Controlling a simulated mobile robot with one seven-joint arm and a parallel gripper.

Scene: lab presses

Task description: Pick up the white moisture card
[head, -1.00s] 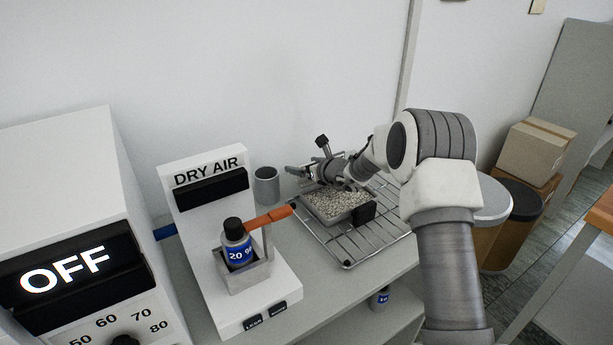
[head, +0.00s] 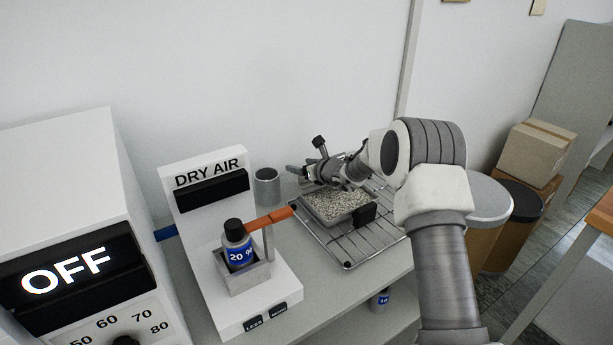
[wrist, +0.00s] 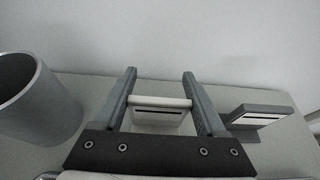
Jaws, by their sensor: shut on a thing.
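The white moisture card (wrist: 160,105) is a small white block with a dark strip on its face. In the wrist view it sits between the two grey fingers of my gripper (wrist: 159,76), which are shut on it. Whether it touches the surface beneath is not clear. In the head view my gripper (head: 296,171) is at the back of the bench, between the grey cup and the wire rack, and the card is too small to make out.
A grey cup (wrist: 35,100) stands left of my gripper. A grey-topped card (wrist: 263,114) stands to the right. The wire rack (head: 349,262) bears a tray of pale pellets (head: 337,203). The dry air unit (head: 203,195) holds a blue bottle (head: 237,250). The wall is close behind.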

